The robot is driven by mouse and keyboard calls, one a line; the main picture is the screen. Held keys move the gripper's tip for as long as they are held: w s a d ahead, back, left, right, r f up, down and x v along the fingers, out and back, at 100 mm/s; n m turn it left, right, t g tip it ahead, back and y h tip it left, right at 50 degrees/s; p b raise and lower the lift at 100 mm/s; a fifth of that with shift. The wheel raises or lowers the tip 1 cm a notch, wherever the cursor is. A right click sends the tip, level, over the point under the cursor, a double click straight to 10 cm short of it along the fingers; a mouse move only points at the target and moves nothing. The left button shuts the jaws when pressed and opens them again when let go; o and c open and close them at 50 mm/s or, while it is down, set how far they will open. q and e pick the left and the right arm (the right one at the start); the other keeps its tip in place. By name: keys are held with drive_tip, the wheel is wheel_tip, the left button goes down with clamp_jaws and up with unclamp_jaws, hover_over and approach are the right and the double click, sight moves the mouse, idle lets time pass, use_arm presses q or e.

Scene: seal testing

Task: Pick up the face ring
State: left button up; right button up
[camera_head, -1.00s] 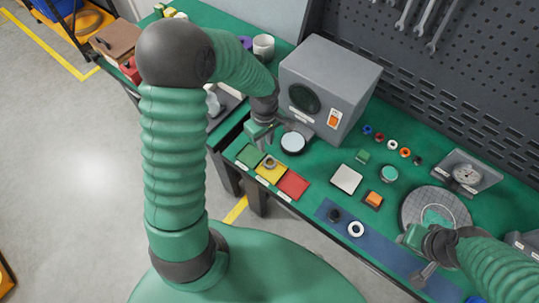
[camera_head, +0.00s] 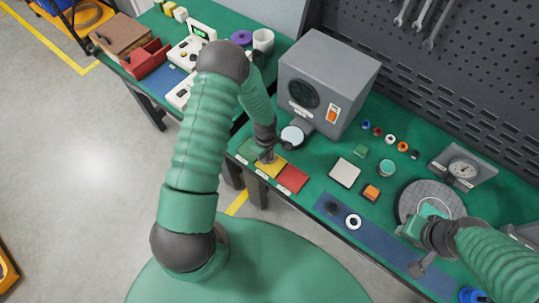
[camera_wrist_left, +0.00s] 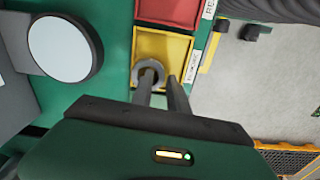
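A grey metal ring, which looks like the face ring (camera_wrist_left: 148,72), lies in the yellow tray (camera_wrist_left: 176,45) in the left wrist view. My left gripper (camera_wrist_left: 162,84) is over that tray, its two fingers apart. One fingertip overlaps the ring's hole and the other is outside the ring to the right; contact and height are unclear. In the head view the left gripper (camera_head: 267,157) hides the ring at the yellow tray (camera_head: 272,169).
A red tray (camera_head: 292,179) adjoins the yellow one, with a green tray on the other side. A round white-topped disc (camera_head: 292,136) and a grey machine (camera_head: 328,80) stand close behind. A white ring (camera_head: 353,221) lies on the blue mat (camera_head: 378,244).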

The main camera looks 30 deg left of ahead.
use_arm(q)
drive_tip(key=shift+w+f, duration=0.1)
drive_tip(key=shift+f, duration=0.4)
clamp_jaws()
drive_tip(key=shift+r, duration=0.1)
